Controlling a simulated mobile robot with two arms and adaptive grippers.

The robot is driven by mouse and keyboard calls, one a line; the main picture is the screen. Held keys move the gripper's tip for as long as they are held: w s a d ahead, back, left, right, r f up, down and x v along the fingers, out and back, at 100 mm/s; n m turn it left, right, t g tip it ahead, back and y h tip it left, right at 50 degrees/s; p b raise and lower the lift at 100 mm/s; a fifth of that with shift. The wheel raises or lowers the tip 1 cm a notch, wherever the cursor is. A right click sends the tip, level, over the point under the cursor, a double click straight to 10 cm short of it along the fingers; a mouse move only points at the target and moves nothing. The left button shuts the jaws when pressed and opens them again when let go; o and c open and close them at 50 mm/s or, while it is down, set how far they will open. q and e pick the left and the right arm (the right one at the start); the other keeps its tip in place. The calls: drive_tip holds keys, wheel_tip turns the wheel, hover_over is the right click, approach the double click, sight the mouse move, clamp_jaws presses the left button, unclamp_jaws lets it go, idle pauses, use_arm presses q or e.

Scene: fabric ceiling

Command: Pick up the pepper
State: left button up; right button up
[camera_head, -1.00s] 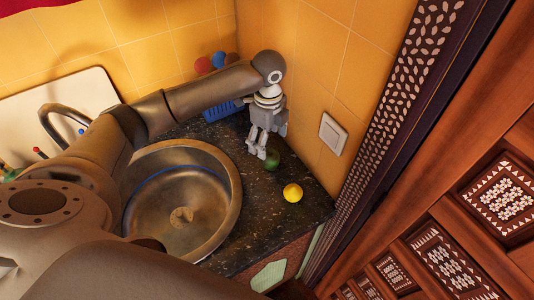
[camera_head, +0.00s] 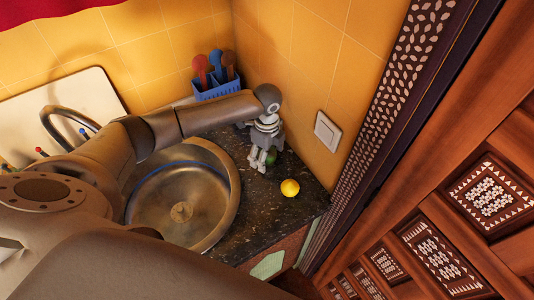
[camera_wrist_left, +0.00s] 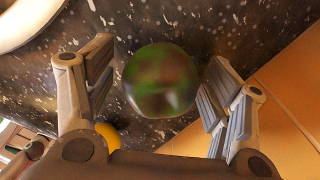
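The pepper is a round, mostly green thing with reddish-brown patches. In the head view the pepper (camera_head: 271,157) sits on the dark counter near the yellow wall, partly hidden by my left gripper (camera_head: 262,158). In the left wrist view the pepper (camera_wrist_left: 160,82) is between the two spread fingers of the left gripper (camera_wrist_left: 160,72), with a gap on each side. The left gripper is open and points down over it. My right gripper is not in view.
A yellow lemon-like fruit (camera_head: 290,188) lies on the counter (camera_head: 262,205) close by, in front of the pepper. A round metal sink (camera_head: 200,222) is to the left. A blue utensil holder (camera_head: 218,90) stands behind. The tiled wall (camera_head: 310,95) is close on the right.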

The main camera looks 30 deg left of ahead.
use_arm(q)
drive_tip(key=c, duration=1)
drive_tip(key=shift+r, duration=0.15)
